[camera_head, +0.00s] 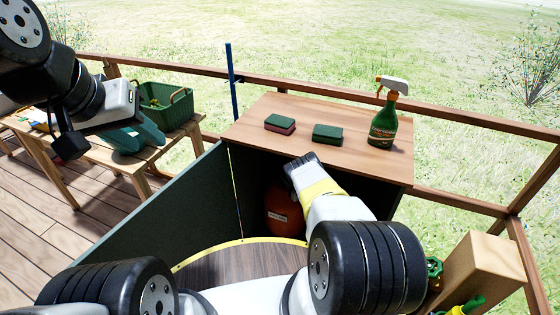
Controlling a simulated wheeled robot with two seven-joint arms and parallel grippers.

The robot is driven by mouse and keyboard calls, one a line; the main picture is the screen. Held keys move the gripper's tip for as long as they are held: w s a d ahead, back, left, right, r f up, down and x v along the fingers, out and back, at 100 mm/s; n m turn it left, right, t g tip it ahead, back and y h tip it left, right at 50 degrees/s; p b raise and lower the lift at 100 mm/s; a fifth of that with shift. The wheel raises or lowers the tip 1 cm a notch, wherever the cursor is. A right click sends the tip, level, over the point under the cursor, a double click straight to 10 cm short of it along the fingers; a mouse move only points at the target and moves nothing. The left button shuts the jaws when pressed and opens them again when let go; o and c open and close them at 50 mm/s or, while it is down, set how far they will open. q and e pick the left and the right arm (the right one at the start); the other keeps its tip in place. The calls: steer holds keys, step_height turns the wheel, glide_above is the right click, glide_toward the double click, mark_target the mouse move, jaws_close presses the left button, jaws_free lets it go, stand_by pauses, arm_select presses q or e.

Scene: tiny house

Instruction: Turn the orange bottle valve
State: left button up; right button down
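The orange bottle (282,214) stands in the shaded inside of the open cabinet, with a small pale label on its front. Its top and valve are hidden behind my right arm. My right gripper (300,167) is at the end of the white arm with a yellow band, above and in front of the bottle. Its fingers cannot be made out, nor whether it touches the bottle. My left gripper (122,108) hangs at the upper left, over the wooden bench and away from the bottle. Its fingers are not clear.
The cabinet top (262,112) holds two sponges (280,124) (327,134) and a green spray bottle (383,122). The cabinet's dark green panel (165,210) stands to the left. A green basket (165,105) sits on the bench (165,145). A wooden post (485,262) stands lower right.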

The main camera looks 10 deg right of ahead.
steer(key=c, duration=0.9)
jaws_free()
steer(key=shift+c, duration=0.2)
steer(key=shift+v, duration=3.85)
